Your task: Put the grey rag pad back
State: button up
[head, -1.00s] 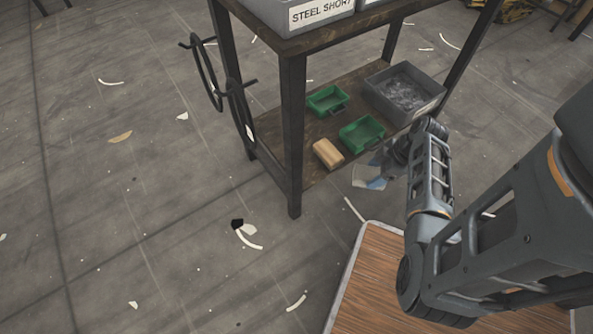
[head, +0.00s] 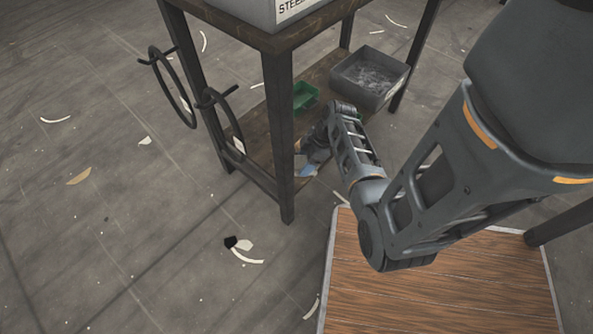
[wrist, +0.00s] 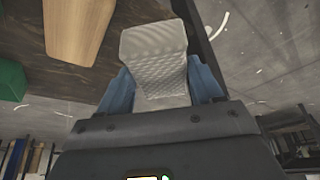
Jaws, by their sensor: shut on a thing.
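The grey rag pad (wrist: 158,50) is a pale grey, quilted pad in the wrist view. It sits between the blue fingertips of my gripper (wrist: 160,88), which is shut on it, and its far end sticks out beyond them. In the head view my gripper (head: 306,171) is beside the lower shelf (head: 258,128) of the workbench, close to its near leg. The pad is mostly hidden there by the leg and my arm.
In the wrist view a tan block (wrist: 80,30) and a green tray (wrist: 10,80) lie on the shelf to the left of the pad. In the head view a green tray (head: 306,96) and a grey bin (head: 370,78) stand on the shelf. The bench leg (head: 283,140) is a near obstacle.

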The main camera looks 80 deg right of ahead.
aim_at(298, 160)
jog(key=shift+w+f+b, duration=0.15)
jog(key=shift+w+f, duration=0.3)
jog(key=shift+w, duration=0.2)
jog(key=shift+w+f+b, duration=0.15)
jog(key=shift+w+f, duration=0.25)
jog(key=shift+w, duration=0.2)
jog(key=shift+f+b, duration=1)
jog(key=shift+f, duration=1)
jog(key=o, duration=0.9)
jog(key=shift+o, duration=0.2)
jog(key=p+v, duration=0.4)
jog(key=v, duration=0.8)
jog(key=shift+s+d+p, duration=0.1)
jog(key=shift+p, duration=0.25)
